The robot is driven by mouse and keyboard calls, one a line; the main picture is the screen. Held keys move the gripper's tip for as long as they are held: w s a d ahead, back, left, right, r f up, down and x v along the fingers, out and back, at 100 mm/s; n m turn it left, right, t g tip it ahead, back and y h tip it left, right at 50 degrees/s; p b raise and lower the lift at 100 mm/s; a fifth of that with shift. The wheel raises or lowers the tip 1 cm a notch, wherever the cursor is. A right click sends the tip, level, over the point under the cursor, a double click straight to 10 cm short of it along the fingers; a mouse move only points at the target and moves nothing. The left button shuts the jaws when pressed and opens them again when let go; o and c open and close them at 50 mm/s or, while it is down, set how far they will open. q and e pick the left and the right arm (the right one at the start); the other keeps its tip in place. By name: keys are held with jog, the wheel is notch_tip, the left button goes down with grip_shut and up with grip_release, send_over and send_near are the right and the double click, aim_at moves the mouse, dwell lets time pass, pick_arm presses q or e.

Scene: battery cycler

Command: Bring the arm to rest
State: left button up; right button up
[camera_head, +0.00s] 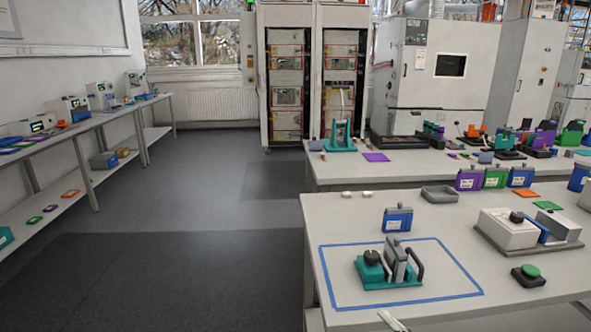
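Neither of my grippers shows clearly in the head view. A small pale and dark piece (393,321) pokes in at the bottom edge, beside the near table's front edge; I cannot tell what it is. On the near table (460,312), a blue tape outline (330,276) surrounds a teal fixture (377,276) with a black knob and a dark handle. A grey block (397,258) stands upright in the fixture. A blue battery-like box (397,219) stands behind the outline.
A white device (507,228) and a green button (529,271) are at the right. A grey tray (440,194) and purple, green and blue boxes (495,177) line the table's back. A second table (400,161) stands behind. The floor at left is clear.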

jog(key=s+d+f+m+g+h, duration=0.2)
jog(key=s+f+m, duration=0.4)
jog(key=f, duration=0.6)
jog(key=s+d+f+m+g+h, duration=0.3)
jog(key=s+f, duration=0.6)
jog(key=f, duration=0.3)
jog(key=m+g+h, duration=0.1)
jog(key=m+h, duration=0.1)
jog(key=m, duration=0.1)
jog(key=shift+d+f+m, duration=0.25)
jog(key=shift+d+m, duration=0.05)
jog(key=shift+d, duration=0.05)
